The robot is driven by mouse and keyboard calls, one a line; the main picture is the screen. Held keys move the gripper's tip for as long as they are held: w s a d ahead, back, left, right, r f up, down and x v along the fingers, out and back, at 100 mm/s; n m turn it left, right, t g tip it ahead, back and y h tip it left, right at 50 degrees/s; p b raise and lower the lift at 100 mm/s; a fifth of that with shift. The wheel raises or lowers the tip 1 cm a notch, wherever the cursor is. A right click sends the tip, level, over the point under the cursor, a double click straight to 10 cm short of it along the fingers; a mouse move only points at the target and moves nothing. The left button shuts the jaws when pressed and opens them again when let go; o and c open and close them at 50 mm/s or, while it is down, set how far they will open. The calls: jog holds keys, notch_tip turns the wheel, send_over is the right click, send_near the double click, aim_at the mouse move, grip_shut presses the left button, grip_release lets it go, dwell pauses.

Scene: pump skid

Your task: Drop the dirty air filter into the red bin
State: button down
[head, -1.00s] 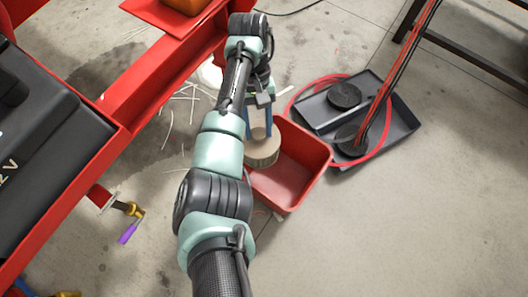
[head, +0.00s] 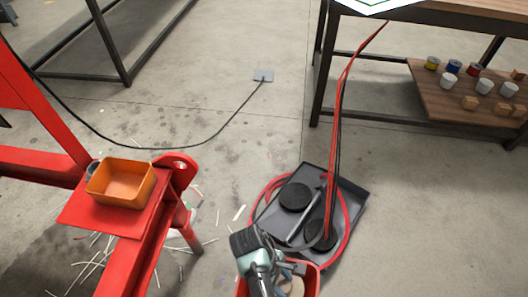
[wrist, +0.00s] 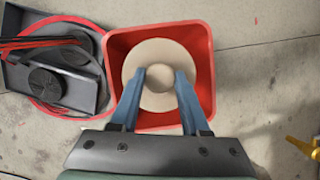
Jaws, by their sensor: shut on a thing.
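The dirty air filter (wrist: 158,50) is a beige round disc with a hub in its middle. In the wrist view my gripper (wrist: 161,82) has its two blue fingers shut on the hub. The red bin (wrist: 203,60) is behind the filter there, its walls showing around it, so the filter appears over the bin's opening. The height between them cannot be told. In the head view the bin (head: 311,278) is cut off by the bottom edge and partly hidden by my arm. My gripper's fingers and most of the filter are hard to make out there.
A dark tray (head: 350,205) with black discs and red hoses lies beside the bin. A red frame carries an orange box (head: 121,183) at left. A workbench (head: 460,130) with spools and cups stands at upper right. Open floor lies between.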

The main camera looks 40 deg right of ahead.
jog(key=shift+w+f, duration=0.2)
jog(key=shift+f, duration=0.05)
notch_tip(320, 180, down, 6)
jog(key=b, duration=0.7)
jog(key=shift+s+r, duration=0.15)
jog(key=shift+r, duration=0.05)
jog(key=shift+c, duration=1.5)
grip_release()
jog(key=shift+r, duration=0.1)
jog(key=p+v, duration=0.6)
jog(key=v, duration=0.7)
